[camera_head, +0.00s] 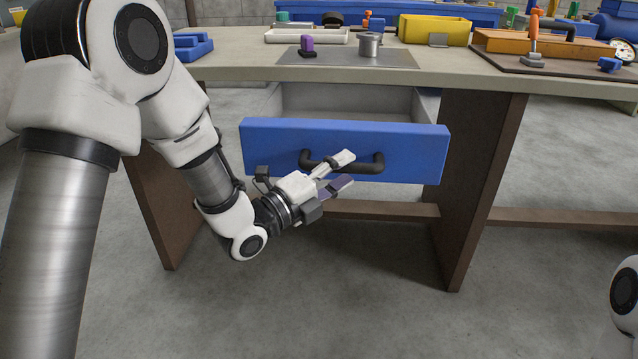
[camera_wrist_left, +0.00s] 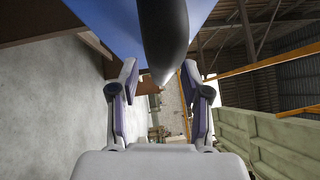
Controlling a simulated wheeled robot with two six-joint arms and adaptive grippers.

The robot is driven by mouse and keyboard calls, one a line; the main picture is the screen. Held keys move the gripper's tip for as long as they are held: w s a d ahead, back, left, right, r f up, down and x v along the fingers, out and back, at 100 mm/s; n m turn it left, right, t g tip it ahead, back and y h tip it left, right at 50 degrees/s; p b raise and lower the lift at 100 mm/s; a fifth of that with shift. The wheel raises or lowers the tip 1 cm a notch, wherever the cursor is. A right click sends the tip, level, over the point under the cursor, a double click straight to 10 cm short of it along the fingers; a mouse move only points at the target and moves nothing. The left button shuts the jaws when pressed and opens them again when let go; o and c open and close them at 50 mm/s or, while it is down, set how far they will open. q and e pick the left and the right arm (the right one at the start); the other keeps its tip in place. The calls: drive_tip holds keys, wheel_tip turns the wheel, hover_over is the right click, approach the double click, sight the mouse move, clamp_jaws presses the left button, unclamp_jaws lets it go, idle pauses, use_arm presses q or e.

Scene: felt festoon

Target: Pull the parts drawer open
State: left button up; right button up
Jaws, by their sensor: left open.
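The parts drawer (camera_head: 270,138) has a blue front and stands partly out from under the workbench, with its grey inside showing behind the front. Its black bar handle (camera_head: 366,168) is fixed across the front. My left gripper (camera_head: 346,170) is at the handle, its fingers apart, one above and one below the bar's level. In the left wrist view the dark handle (camera_wrist_left: 164,35) comes down between the open fingers (camera_wrist_left: 160,75), with the blue drawer front (camera_wrist_left: 112,22) behind. I cannot tell whether a finger touches the handle. My right gripper is out of view.
The workbench top (camera_head: 230,70) holds a grey mat with a purple part (camera_head: 307,45) and a metal cup (camera_head: 369,44). A yellow bin (camera_head: 434,29) and an orange tray stand behind. Brown bench legs (camera_head: 482,180) flank the drawer. The floor in front is clear.

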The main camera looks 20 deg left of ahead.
use_arm(q)
drive_tip(key=v, duration=1)
drive_tip(key=shift+f, duration=0.1)
drive_tip(key=s+d+f+n+g+y, duration=0.1)
drive_tip(key=s+f+g, duration=0.2)
drive_tip(key=f, duration=0.7)
drive_tip(key=s+d+f+n+g+y, duration=0.1)
drive_tip(key=s+f+n+g+y, duration=0.2)
drive_tip(key=f, duration=0.8)
drive_tip(key=s+d+f+g, duration=0.1)
drive_tip(key=s+f+g, duration=0.25)
drive_tip(key=f, duration=0.65)
drive_tip(key=s+a+f+n+g+y, duration=0.35)
drive_tip(key=s+f+n, duration=0.35)
drive_tip(key=n, duration=0.4)
drive_tip(key=s+a+f+n+g+y, duration=0.2)
drive_tip(key=s+f+n+g, duration=0.2)
drive_tip(key=s+n, duration=0.6)
wheel_tip(320, 180, up, 34)
drive_tip(key=w+p, duration=0.1)
drive_tip(key=p, duration=3.3)
drive_tip(key=shift+r+n+p, duration=0.15)
drive_tip(key=shift+n+p, duration=0.2)
drive_tip(key=shift+n, duration=0.05)
